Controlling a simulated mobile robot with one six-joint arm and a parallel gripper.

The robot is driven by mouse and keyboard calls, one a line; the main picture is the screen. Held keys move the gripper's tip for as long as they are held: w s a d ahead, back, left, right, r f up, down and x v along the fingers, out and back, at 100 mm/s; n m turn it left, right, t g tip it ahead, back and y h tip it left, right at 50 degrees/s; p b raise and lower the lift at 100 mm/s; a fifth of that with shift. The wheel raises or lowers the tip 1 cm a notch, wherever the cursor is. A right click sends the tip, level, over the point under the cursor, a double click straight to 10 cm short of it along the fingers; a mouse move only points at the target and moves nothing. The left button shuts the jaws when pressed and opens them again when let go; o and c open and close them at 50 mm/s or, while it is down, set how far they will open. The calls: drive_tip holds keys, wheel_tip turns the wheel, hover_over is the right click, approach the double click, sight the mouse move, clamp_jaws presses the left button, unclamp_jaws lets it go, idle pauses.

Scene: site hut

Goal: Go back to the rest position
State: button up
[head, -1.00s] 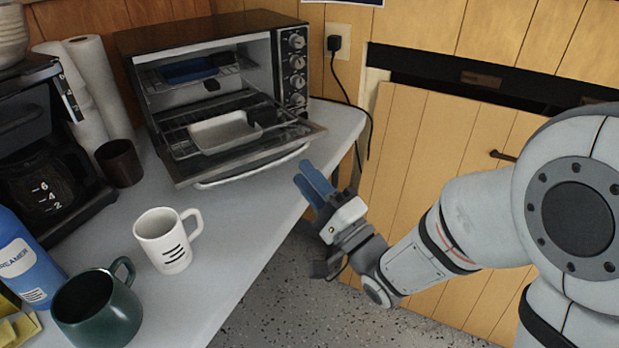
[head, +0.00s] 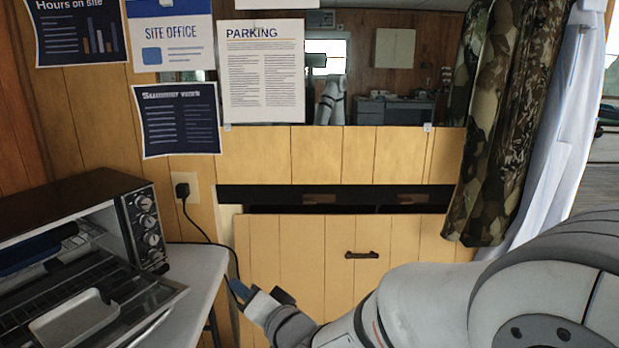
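My gripper (head: 243,292) shows in the head view at the lower middle, beside the right edge of the counter. Its blue fingers point up and left, and I cannot tell the gap between them from this angle. I see nothing held in it. My arm runs from it to the lower right.
A black cord hangs by the counter edge. Wooden panelling (head: 300,255), a mirror (head: 395,60) and a camouflage curtain (head: 505,130) are behind.

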drive_tip(key=d+r+g+h+p, duration=0.1)
drive_tip(key=d+r+h+p, duration=0.15)
drive_tip(key=d, duration=0.35)
drive_tip(key=s+d+r+g+h+p, duration=0.1)
drive_tip(key=d+r+h+p, duration=0.1)
drive_tip(key=d+h+p, duration=0.3)
drive_tip(key=d+r+g+h+p, duration=0.1)
drive_tip(key=d+r+h+p, duration=0.15)
drive_tip(key=d, duration=0.45)
drive_tip(key=s+d+r+n+g+p, duration=0.1)
drive_tip(key=s+d+r+g+p, duration=0.1)
drive_tip(key=s, duration=0.3)
drive_tip(key=s+d+r+n+g+p, duration=0.1)
drive_tip(key=s+d+r+g+p, duration=0.1)
drive_tip(key=s+d, duration=0.2)
drive_tip(key=s+d+r+n+g+h+p, duration=0.1)
drive_tip(key=s+d+r+g+p, duration=0.1)
drive_tip(key=s, duration=0.4)
drive_tip(key=shift+d+r+g+p, duration=0.4)
drive_tip(key=shift+d+r+p, duration=0.1)
drive_tip(key=shift+d+p, duration=0.1)
